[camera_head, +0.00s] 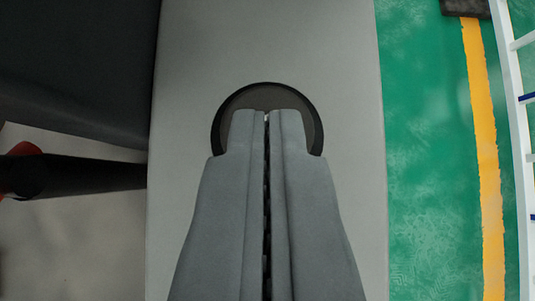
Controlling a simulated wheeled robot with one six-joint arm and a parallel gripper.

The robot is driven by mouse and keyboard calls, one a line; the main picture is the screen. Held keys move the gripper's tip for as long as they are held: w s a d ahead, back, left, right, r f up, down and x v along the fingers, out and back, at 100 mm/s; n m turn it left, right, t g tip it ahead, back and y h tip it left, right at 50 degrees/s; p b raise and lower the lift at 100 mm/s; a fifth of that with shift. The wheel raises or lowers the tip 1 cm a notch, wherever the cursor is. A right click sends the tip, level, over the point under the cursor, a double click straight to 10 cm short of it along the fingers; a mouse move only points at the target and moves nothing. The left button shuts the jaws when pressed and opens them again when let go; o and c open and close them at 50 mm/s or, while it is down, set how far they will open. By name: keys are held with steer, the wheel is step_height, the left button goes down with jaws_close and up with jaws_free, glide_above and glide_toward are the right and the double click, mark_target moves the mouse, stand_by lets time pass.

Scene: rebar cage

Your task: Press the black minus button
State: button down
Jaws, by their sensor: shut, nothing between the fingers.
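My gripper (267,115) is shut and empty, with its two grey fingers side by side. Its tips lie over a round dark button (268,95) with a black rim, set on a light grey panel (350,60). The fingers hide the middle and lower part of the button, and no minus sign can be made out on it. I cannot tell whether the fingertips touch the button or hover just above it.
A dark grey body (75,70) fills the upper left. Below it a black bar (90,178) with a red end (22,150) reaches toward the panel. On the right are a green floor (425,150), a yellow stripe (485,150) and a white rail frame (520,150).

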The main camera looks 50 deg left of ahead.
steer(key=shift+f, duration=1)
steer(key=shift+r, duration=0.4)
step_height(320, 180, up, 3)
steer(key=shift+f, duration=0.1)
steer(key=v, duration=1)
steer(key=shift+r, duration=0.35)
